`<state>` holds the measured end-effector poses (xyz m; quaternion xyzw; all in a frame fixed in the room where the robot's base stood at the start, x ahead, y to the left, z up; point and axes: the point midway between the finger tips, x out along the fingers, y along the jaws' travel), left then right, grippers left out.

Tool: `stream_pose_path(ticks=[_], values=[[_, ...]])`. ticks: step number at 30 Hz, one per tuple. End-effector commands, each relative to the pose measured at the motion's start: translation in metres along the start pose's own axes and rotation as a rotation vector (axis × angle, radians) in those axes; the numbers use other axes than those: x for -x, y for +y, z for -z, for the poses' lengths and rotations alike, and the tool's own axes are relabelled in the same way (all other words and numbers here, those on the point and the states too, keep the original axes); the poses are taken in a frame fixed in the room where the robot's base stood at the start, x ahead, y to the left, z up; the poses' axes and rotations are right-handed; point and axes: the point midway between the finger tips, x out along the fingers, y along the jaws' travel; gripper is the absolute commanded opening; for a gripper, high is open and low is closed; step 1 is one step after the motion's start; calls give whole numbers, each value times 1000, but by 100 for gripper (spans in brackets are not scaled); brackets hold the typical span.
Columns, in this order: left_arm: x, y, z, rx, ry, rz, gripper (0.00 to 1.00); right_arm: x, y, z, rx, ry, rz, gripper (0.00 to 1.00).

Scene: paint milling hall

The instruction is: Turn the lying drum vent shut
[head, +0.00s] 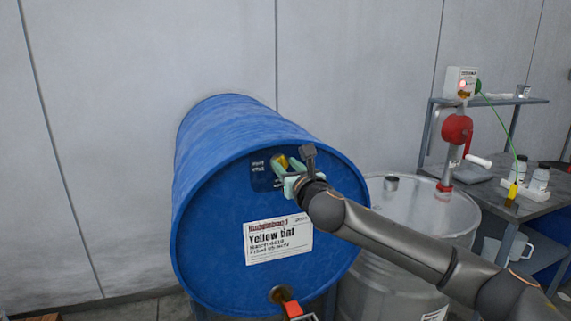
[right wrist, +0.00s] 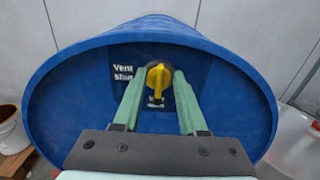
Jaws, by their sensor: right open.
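The blue drum (head: 215,215) lies on its side with its round end facing me. Its yellow vent knob (right wrist: 159,77) sits high on that end, over a dark plate (right wrist: 123,72) lettered "Vent shut". In the head view the knob (head: 283,161) is partly hidden by my right gripper (head: 280,168). My right gripper is open, and its green fingers (right wrist: 157,90) stand on either side of the knob; I cannot tell whether they touch it. My left gripper is not in view.
A red-handled tap (head: 290,305) sticks out low on the drum end. A metal vat (head: 385,285) stands close to the right. Beyond it is a bench (head: 545,205) with bottles. A wall is behind the drum.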

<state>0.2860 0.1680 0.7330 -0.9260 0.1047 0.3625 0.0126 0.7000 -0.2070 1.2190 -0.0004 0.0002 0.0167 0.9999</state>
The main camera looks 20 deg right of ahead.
Motion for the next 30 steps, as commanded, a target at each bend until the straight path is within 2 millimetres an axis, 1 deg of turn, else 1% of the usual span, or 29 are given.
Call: stream_pose_path(ticks=[3, 12, 14, 23, 24, 30], values=[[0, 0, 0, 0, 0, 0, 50, -5, 0, 0, 0, 0, 0, 41], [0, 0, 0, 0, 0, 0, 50, -6, 0, 0, 0, 0, -1, 41], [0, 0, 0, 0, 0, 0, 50, -6, 0, 0, 0, 0, -1, 36], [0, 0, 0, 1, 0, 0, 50, -6, 0, 0, -1, 0, 0, 2], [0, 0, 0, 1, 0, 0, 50, -6, 0, 0, 0, 1, 0, 0], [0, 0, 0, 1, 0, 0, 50, -6, 0, 1, 0, 2, 0, 0]])
